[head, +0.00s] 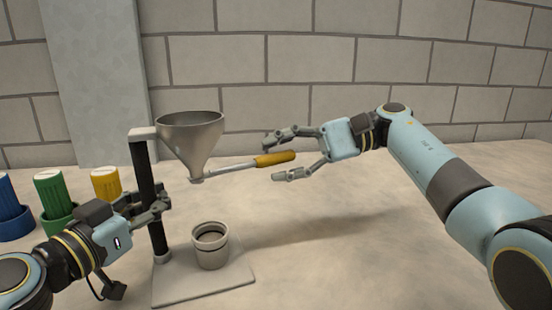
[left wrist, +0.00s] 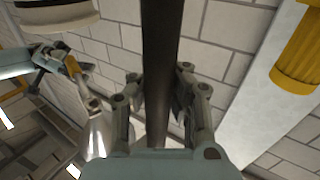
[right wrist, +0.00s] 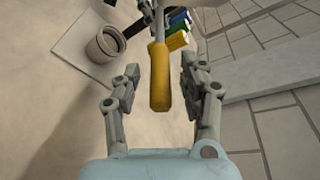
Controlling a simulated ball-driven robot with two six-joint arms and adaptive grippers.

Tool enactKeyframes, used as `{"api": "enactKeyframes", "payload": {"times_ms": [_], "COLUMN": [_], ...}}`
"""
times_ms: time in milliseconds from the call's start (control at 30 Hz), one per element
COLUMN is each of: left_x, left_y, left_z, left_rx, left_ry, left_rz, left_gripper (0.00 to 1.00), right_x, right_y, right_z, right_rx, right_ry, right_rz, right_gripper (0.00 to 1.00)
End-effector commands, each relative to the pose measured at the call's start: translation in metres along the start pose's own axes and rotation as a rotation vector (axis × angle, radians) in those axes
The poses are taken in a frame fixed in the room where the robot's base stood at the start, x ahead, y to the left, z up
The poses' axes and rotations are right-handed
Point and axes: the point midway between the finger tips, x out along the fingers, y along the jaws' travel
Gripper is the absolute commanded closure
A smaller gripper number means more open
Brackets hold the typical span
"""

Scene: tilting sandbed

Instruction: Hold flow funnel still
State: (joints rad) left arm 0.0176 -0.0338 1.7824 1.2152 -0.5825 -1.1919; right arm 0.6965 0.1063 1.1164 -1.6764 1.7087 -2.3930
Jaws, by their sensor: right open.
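The grey metal flow funnel (head: 190,135) hangs from the arm of a stand with a dark upright post (head: 148,200). A lever with a yellow handle (head: 275,159) sticks out to the right from the funnel's neck. My left gripper (head: 160,203) is shut on the post, below the funnel; the left wrist view shows the post (left wrist: 162,60) between its fingers. My right gripper (head: 281,160) is open, its fingers on either side of the yellow handle and apart from it; the right wrist view shows the handle (right wrist: 160,80) between them.
A grey cup (head: 211,250) stands on the stand's base plate (head: 200,288), below the funnel. Blue (head: 10,200), green (head: 52,195) and yellow (head: 105,183) ribbed containers stand at the left. A block wall (head: 330,60) is behind. The sandy surface at the front right is clear.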

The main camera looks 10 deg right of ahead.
Motion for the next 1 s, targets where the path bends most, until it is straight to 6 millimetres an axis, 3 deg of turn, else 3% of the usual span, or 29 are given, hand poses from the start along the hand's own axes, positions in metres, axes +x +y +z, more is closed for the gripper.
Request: {"api": "enactKeyframes", "payload": {"times_ms": [367, 700, 1000], "left_x": [0.0002, 0.0002, 0.0002], "left_y": [0.0001, 0.0001, 0.0], "left_z": [-0.0009, -0.0009, -0.0009], "left_rx": [0.0, 0.0, -0.001], "left_ry": [0.002, 0.002, 0.002], "left_rz": [0.0, 0.0, 0.0], "left_gripper": [1.0, 1.0, 1.0], "right_x": [0.0091, 0.0089, 0.0088], "right_y": [0.0001, 0.0002, 0.0006], "right_z": [-0.0001, -0.0001, -0.0002], "right_rx": [0.001, 0.001, 0.001], "right_ry": [0.001, 0.001, 0.001], "right_rz": [0.0, 0.0, 0.001], "right_gripper": [0.57, 0.99, 1.0]}}
